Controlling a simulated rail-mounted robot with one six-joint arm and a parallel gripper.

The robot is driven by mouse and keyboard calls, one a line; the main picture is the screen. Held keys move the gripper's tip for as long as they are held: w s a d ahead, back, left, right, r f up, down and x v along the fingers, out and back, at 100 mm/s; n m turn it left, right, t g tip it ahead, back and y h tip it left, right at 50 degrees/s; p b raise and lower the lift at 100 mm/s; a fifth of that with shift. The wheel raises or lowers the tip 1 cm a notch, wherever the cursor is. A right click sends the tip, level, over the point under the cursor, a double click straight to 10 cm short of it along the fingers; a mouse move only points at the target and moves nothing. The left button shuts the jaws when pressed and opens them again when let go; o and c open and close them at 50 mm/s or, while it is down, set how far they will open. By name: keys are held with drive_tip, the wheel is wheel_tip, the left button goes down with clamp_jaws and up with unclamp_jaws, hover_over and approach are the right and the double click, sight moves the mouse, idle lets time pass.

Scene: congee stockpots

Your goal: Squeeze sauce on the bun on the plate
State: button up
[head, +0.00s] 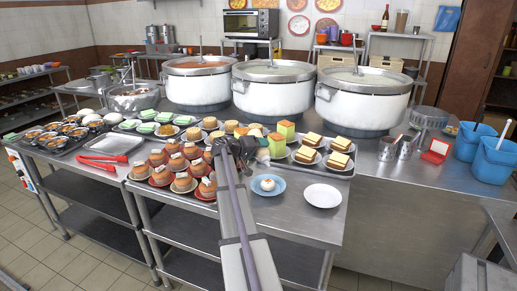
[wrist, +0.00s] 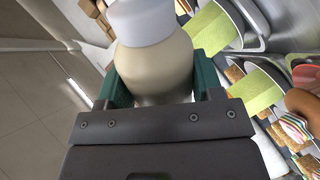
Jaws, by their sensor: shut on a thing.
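A small pale bun (head: 268,183) sits on a blue plate (head: 269,191) near the front of the steel counter. My gripper (head: 256,150) is above the counter, behind and a little left of that plate in the head view. In the wrist view, my gripper (wrist: 160,88) is shut on a cream sauce bottle (wrist: 155,62) with a white end (wrist: 139,20). Its dark green fingers press on both sides of the bottle. The bottle is mostly hidden in the head view. I see no sauce on the bun.
An empty white plate (head: 323,195) lies right of the blue plate. Trays of cakes and sandwiches (head: 339,162) crowd the counter around my gripper. Large stockpots (head: 363,104) stand behind. Red tongs (head: 103,158) lie at left. Bare steel lies right of the white plate.

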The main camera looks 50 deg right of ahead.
sight(259, 150)
drive_tip(key=shift+w+n+g, duration=0.3)
drive_tip(key=n, duration=0.1)
drive_tip(key=n+g+y, duration=0.1)
drive_tip(key=shift+w+d+f+n, duration=0.25)
drive_tip(key=shift+d+f+n, duration=0.05)
drive_tip(key=shift+f, duration=0.05)
drive_tip(key=shift+w+d+f+n+g+y, duration=0.1)
drive_tip(key=shift+w+f+n+g+y, duration=0.1)
drive_tip(key=shift+n, duration=0.2)
drive_tip(key=shift+w+f+n+g+y, duration=0.1)
drive_tip(key=shift+n+g, duration=0.1)
drive_tip(key=shift+n, duration=0.2)
drive_tip(key=s+n, duration=0.1)
drive_tip(key=s+a+r+n+g, duration=0.1)
drive_tip(key=s+a+n+g, duration=0.1)
drive_tip(key=n, duration=0.1)
drive_tip(key=shift+s+r+y, duration=0.15)
drive_tip(key=shift+s+y, duration=0.25)
drive_tip(key=shift+s+a+r+n+g, duration=0.15)
drive_tip(key=shift+s+a+n+g, duration=0.15)
drive_tip(key=shift+n, duration=0.3)
